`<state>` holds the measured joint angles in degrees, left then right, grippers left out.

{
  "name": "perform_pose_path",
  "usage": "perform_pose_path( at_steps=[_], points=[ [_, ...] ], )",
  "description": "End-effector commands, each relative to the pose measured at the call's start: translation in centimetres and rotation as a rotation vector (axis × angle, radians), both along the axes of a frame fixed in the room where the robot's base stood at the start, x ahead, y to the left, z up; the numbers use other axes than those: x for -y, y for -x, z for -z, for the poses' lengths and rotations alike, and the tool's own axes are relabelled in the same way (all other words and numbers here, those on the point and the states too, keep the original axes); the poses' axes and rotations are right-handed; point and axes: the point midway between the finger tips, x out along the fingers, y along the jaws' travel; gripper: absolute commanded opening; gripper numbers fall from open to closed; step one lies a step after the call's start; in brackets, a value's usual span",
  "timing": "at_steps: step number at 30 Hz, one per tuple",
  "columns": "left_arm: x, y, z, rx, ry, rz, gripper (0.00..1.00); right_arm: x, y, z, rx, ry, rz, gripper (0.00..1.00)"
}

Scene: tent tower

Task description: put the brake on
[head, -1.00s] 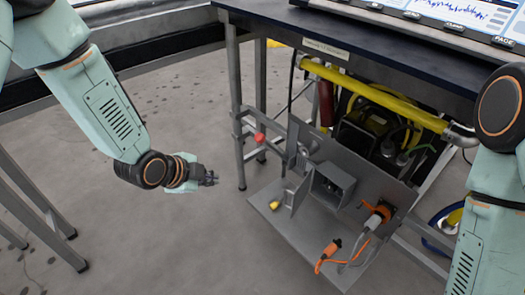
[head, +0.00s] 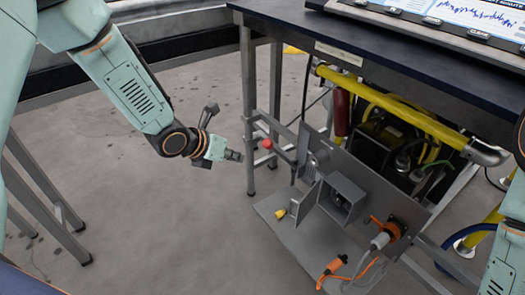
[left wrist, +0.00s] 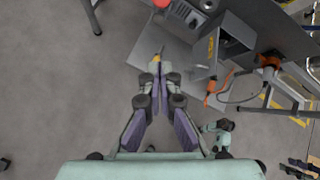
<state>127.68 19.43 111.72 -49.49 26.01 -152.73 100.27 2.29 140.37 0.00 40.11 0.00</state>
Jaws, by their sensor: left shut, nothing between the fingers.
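A lever with a red ball knob (head: 267,144) sticks out to the left of a grey metal panel under the dark table. I take this lever for the brake. The knob also shows at the top edge of the left wrist view (left wrist: 162,3). My left gripper (head: 238,156) is shut and empty, just left of the knob and a little lower in the head view, with a gap between them. In the left wrist view its fingertips (left wrist: 158,62) meet and point up toward the knob. My right arm shows at the right edge; its gripper is out of view.
The panel carries a grey open box (head: 343,198), an orange connector (head: 386,232) and a loose orange-tipped cable (head: 335,266). Table legs (head: 247,110) stand close behind my left gripper.

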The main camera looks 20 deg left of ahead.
Motion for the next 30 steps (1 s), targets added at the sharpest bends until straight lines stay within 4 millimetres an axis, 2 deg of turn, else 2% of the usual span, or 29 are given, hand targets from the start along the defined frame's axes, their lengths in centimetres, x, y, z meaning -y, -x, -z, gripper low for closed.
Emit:
perform_pose_path(
  at_steps=[17, 30],
  points=[
    [0.4, -0.4, 0.5, 0.018, -0.037, 0.042, 0.00, 0.0, 0.0, 0.3, 0.000, 0.000, 0.000, 0.40],
    [3.1, -5.1, 6.1, 0.019, -0.038, 0.044, 0.00, 0.0, 0.0, 3.2, 0.000, 0.000, 0.000, 0.40]
  ],
)
